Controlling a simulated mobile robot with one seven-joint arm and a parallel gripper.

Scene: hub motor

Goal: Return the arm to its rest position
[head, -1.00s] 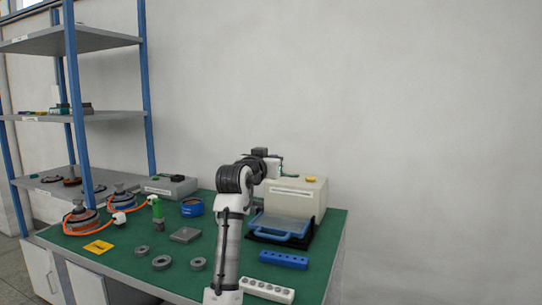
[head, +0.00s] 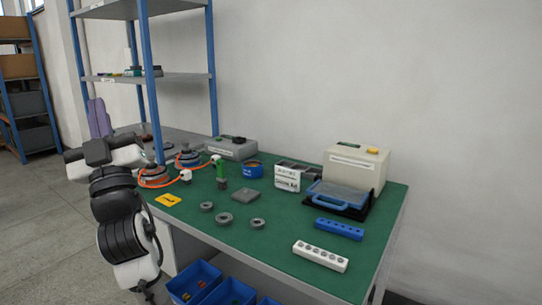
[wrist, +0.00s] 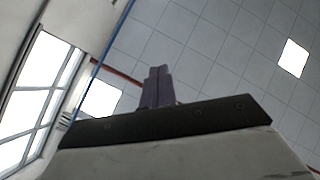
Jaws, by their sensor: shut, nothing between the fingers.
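My gripper (head: 98,118) is at the left of the head view, raised beside the left end of the green workbench (head: 290,238) and clear of it. Its fingers point up, are shut together and hold nothing. In the wrist view the closed fingers (wrist: 157,86) stand against the tiled ceiling and windows. My arm is folded below the gripper, off the table's left side.
On the bench are two hub motors (head: 154,176) with orange cables, several grey rings (head: 225,218), a blue case (head: 335,194), a cream box (head: 355,168) and a white block (head: 320,256). Blue bins (head: 195,283) sit below. A shelf rack (head: 150,78) stands behind.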

